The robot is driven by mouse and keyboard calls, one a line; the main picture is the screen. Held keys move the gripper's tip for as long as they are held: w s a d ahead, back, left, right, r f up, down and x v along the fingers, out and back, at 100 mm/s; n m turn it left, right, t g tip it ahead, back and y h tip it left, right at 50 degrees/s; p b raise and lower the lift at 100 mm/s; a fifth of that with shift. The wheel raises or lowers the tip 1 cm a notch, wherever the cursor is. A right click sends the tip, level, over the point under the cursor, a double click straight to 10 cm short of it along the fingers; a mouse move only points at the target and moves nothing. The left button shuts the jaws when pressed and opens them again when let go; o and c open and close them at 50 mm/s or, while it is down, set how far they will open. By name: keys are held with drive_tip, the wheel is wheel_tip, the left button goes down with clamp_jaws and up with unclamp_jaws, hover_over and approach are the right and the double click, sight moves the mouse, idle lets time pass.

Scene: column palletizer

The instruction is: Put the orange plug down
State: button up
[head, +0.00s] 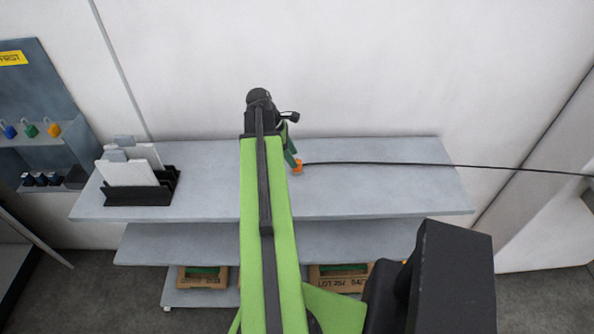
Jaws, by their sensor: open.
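The orange plug (297,168) is at the top shelf of the grey shelf unit (390,195), near the middle. A black cable runs from it to the right. My gripper (292,158) is at the plug's upper left, with one green finger showing close beside it. My green arm hides the rest of the gripper and part of the shelf. The jaws are open. I cannot tell whether a finger still touches the plug.
A black rack (142,190) with white and grey panels stands on the shelf's left. Lower shelves hold wooden crates (340,279). A blue-grey board (38,95) with coloured padlocks is far left. The shelf right of the plug is clear except for the cable (420,164).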

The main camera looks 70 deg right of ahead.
drive_tip(key=b+x, duration=0.3)
drive_tip(key=x, duration=0.1)
drive_tip(key=shift+s+d+f+b, duration=0.1)
drive_tip(key=shift+d+f+b, duration=0.05)
drive_tip(key=shift+f+b, duration=0.25)
drive_tip(key=shift+r, duration=0.15)
clamp_jaws()
